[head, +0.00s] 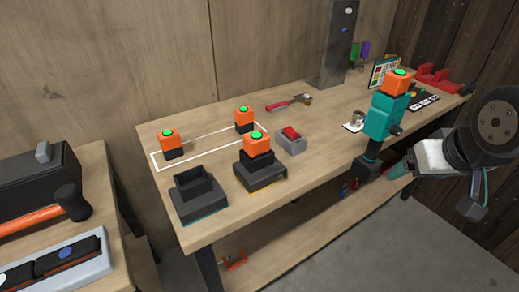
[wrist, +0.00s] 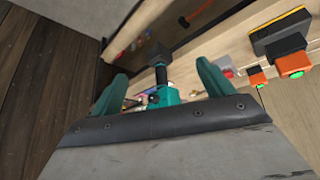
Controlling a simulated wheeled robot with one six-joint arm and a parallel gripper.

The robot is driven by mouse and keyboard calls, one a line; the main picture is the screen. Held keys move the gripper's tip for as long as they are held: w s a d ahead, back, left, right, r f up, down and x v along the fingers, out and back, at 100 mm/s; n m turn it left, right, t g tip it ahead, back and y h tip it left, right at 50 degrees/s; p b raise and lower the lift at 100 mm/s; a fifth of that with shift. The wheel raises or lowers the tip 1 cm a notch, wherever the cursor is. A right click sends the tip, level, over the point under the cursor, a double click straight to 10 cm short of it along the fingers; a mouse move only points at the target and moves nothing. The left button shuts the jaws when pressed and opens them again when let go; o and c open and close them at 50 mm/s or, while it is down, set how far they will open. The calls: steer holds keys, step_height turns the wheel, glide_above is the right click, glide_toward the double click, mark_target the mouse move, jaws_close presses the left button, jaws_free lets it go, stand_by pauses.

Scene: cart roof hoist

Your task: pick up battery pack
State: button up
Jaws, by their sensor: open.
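Several orange battery packs with green tops are in the head view. One pack (head: 170,142) stands at the left of the white outlined area, another (head: 243,118) at its right end. A third (head: 257,146) sits on a dark charger (head: 262,174). A fourth (head: 397,83) tops an upright teal power tool (head: 383,118). My gripper (head: 397,170) is right of that tool, its teal fingers partly hidden in the head view. In the wrist view my gripper (wrist: 160,78) is open, with the teal tool (wrist: 166,96) visible beyond its fingers; no pack is held.
An empty dark dock (head: 200,198) stands at the bench's front left. A grey box with a red top (head: 292,140), a red-handled tool (head: 290,103) and a small metal cup (head: 355,119) stand on the workbench (head: 315,180). A grey post (head: 340,45) rises behind.

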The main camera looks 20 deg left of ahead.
steer(key=w+a+f+n+t+y, duration=0.25)
steer(key=w+a, duration=0.35)
steer(key=a, duration=0.6)
steer(key=n+y, duration=0.4)
steer(key=y, duration=0.3)
glide_toward(253, 138)
steer(key=shift+t, duration=0.35)
steer(key=w+a+f, duration=0.1)
steer(key=w+f, duration=0.1)
steer(key=w+a+f, duration=0.1)
steer(key=f, duration=0.1)
steer(key=shift+w+a+f, duration=0.1)
steer(key=shift+w+a, duration=0.15)
steer(key=shift+a, duration=0.1)
steer(key=shift+y, duration=0.25)
steer(key=x, duration=0.7)
steer(key=shift+w+a+r, duration=0.2)
steer(key=shift+w, duration=0.1)
steer(key=c, duration=1.3)
steer(key=shift+c, duration=0.3)
steer(key=shift+r, duration=0.15)
